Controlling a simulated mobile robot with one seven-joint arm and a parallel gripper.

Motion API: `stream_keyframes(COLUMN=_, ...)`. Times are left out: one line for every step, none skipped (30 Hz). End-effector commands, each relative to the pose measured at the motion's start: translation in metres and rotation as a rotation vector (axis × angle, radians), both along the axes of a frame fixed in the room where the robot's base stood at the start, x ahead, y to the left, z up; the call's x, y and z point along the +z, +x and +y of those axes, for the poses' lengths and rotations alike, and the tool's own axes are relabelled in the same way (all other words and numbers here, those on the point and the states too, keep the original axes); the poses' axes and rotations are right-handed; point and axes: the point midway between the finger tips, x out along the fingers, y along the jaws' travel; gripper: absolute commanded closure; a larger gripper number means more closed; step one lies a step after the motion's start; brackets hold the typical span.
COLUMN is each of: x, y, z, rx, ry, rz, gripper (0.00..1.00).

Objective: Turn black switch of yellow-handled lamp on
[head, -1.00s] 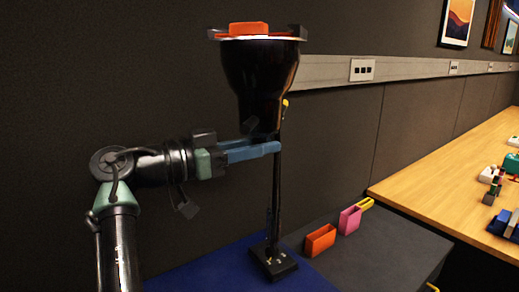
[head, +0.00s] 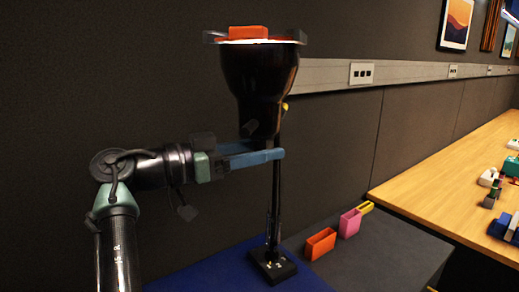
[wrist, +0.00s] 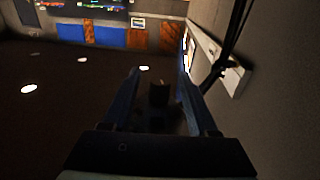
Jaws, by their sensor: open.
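The lamp (head: 258,80) is black, with a wide shade opening upward and a thin post (head: 277,195) down to a square base (head: 272,266). Its yellow handle (head: 285,107) shows just right of the shade's lower end. A small dark piece (head: 250,128) at the shade's lower end may be the black switch; its state is unclear. My gripper (head: 270,150) comes in from the left, just under the shade, its blue fingers level and open. Their tips overlap the post in the picture; contact cannot be told. In the wrist view, a small dark block (wrist: 158,94) shows between the fingers.
An orange block (head: 248,32) shows at the shade's top. The base stands at the edge of a blue mat (head: 225,270). Orange (head: 320,243) and pink (head: 349,223) open boxes stand right of it. A wooden table (head: 440,180) is at right; the dark wall is close behind.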

Motion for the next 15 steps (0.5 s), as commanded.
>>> stream_keyframes(x=0.0, y=0.0, z=0.0, rx=0.001, ry=0.0, rz=-0.001, gripper=0.41)
stream_keyframes(x=0.0, y=0.0, z=0.001, rx=0.001, ry=0.0, rz=-0.001, gripper=0.41)
stream_keyframes(x=0.0, y=-0.001, z=0.003, rx=0.001, ry=0.0, rz=-0.001, gripper=0.41)
stream_keyframes(x=0.0, y=-0.002, z=0.005, rx=0.002, ry=0.0, rz=-0.001, gripper=0.41)
stream_keyframes(x=0.0, y=-0.003, z=0.008, rx=0.003, ry=0.0, rz=-0.001, gripper=0.41)
stream_keyframes(x=0.0, y=-0.006, z=0.013, rx=0.004, ry=-0.001, rz=-0.002, gripper=0.41)
stream_keyframes(x=0.0, y=-0.008, z=0.017, rx=0.004, ry=-0.001, rz=-0.003, gripper=0.41)
stream_keyframes(x=0.0, y=-0.01, z=0.021, rx=0.003, ry=-0.001, rz=-0.003, gripper=0.41)
stream_keyframes(x=-0.001, y=-0.014, z=0.029, rx=0.005, ry=-0.002, rz=-0.003, gripper=0.41)
stream_keyframes(x=-0.001, y=-0.017, z=0.035, rx=0.005, ry=-0.001, rz=-0.003, gripper=0.41)
stream_keyframes(x=-0.001, y=-0.02, z=0.041, rx=0.005, ry=-0.002, rz=-0.002, gripper=0.41)
stream_keyframes(x=-0.001, y=-0.025, z=0.049, rx=0.004, ry=-0.002, rz=-0.002, gripper=0.41)
stream_keyframes(x=-0.001, y=-0.028, z=0.055, rx=0.005, ry=-0.002, rz=-0.002, gripper=0.41)
stream_keyframes(x=-0.001, y=-0.031, z=0.061, rx=0.004, ry=-0.001, rz=-0.002, gripper=0.41)
stream_keyframes(x=-0.001, y=-0.036, z=0.069, rx=0.004, ry=-0.001, rz=-0.002, gripper=0.41)
